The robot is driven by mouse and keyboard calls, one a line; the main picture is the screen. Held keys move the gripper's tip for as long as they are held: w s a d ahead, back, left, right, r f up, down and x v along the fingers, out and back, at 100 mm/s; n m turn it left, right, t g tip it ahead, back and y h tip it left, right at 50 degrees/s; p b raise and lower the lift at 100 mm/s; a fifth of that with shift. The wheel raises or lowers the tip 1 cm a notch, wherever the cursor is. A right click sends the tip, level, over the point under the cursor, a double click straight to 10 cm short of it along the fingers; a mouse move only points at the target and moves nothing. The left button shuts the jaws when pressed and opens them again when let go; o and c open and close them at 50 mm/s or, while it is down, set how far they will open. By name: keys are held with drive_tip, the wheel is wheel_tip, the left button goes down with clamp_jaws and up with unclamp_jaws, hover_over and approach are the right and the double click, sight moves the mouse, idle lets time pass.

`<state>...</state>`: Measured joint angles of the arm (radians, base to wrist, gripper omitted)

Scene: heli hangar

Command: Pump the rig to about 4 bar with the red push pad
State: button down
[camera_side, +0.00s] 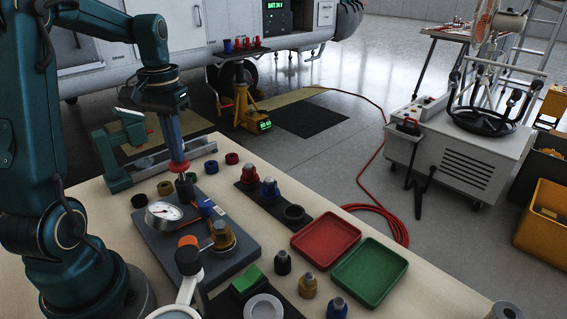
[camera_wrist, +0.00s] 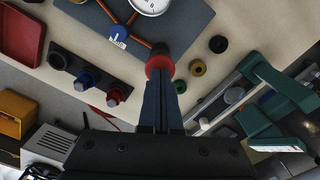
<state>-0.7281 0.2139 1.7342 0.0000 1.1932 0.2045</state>
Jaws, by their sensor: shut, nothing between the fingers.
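The grey rig plate (camera_side: 218,258) lies on the bench and carries a round white dial gauge (camera_side: 163,212), a blue part (camera_side: 205,207) and a brass-coloured fitting (camera_side: 222,236). The needle reading is too small to tell. The red push pad (camera_side: 178,166) sits on top of a dark post at the plate's back edge. My gripper (camera_side: 176,156) points down, shut and empty, with its tips at the pad. In the wrist view the fingertips (camera_wrist: 160,77) overlap the red pad (camera_wrist: 158,64); I cannot tell whether they press it. The gauge (camera_wrist: 150,4) is cut off there.
A dark rack (camera_side: 246,192) with red and blue connectors stands right of the rig. A red tray (camera_side: 326,241) and a green tray (camera_side: 370,272) lie farther right. A green vice (camera_side: 121,150) and several small rings are behind. Loose fittings stand in front.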

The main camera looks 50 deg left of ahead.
wheel_tip(320, 180, up, 7)
idle(0.8)
idle(0.5)
drive_tip(key=c, duration=1.1)
unclamp_jaws()
drive_tip(key=shift+d+r, duration=0.1)
drive_tip(key=shift+r, duration=0.05)
drive_tip(key=o, duration=1)
drive_tip(key=d+r+m, duration=0.1)
drive_tip(key=s+d+m, duration=0.1)
drive_tip(key=d+r+m, duration=0.1)
drive_tip(key=shift+s+d+r+g, duration=0.2)
drive_tip(key=shift+s+r+g, duration=0.1)
drive_tip(key=shift+s+r, duration=0.1)
drive_tip(key=shift+o, duration=0.5)
drive_tip(key=s+d+r+m, duration=0.2)
drive_tip(key=shift+s+d+m+g, duration=0.15)
drive_tip(key=shift+d+m+g, duration=0.15)
drive_tip(key=shift+d+m, duration=0.1)
wheel_tip(320, 180, down, 10)
drive_tip(key=s, duration=0.1)
drive_tip(key=shift+s+d+r, duration=0.15)
drive_tip(key=shift+s+r, duration=0.05)
drive_tip(key=shift+s, duration=0.1)
